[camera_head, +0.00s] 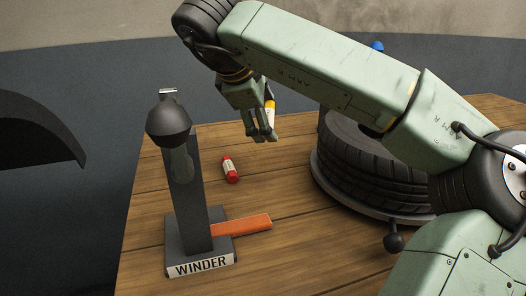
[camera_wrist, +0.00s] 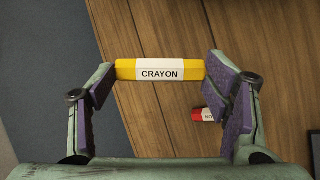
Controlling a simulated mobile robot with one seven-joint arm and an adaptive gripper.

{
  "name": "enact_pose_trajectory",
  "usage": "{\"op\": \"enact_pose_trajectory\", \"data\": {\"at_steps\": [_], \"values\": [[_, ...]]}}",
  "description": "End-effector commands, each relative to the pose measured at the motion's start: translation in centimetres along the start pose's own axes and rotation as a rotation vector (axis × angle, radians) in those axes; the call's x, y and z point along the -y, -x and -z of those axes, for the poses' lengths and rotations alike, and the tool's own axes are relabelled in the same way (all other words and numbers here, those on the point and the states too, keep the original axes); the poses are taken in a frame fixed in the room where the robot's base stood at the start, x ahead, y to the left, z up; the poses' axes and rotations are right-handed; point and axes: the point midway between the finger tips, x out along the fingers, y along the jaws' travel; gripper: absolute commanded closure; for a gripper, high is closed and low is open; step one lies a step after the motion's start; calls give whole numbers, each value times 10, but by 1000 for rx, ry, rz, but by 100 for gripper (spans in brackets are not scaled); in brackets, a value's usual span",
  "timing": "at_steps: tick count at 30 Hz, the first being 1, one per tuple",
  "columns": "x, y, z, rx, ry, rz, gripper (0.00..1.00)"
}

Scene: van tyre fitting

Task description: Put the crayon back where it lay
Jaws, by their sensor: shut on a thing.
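The yellow crayon (camera_wrist: 125,70) has a white label reading CRAYON and lies crosswise between my fingertips in the wrist view. My gripper (camera_wrist: 160,72) is shut on it, one finger at each end. In the head view my gripper (camera_head: 262,138) points down above the wooden table, and part of the crayon (camera_head: 270,108) shows as yellow and white beside the fingers. The crayon is off the tabletop. No marked spot for it is clear in either view.
A red, white-labelled piece (camera_head: 231,169) lies on the table (camera_head: 290,215) below left of my gripper. The dark WINDER stand (camera_head: 190,200) with an orange bar (camera_head: 246,226) is front left. Bare planks lie between.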

Motion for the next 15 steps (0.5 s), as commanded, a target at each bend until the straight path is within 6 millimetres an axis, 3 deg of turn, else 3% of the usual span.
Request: {"op": "enact_pose_trajectory", "data": {"at_steps": [3, 15], "values": [[14, -17, 4, -1, 3, 2, 51], [41, -50, 12, -1, 1, 3, 51]]}}
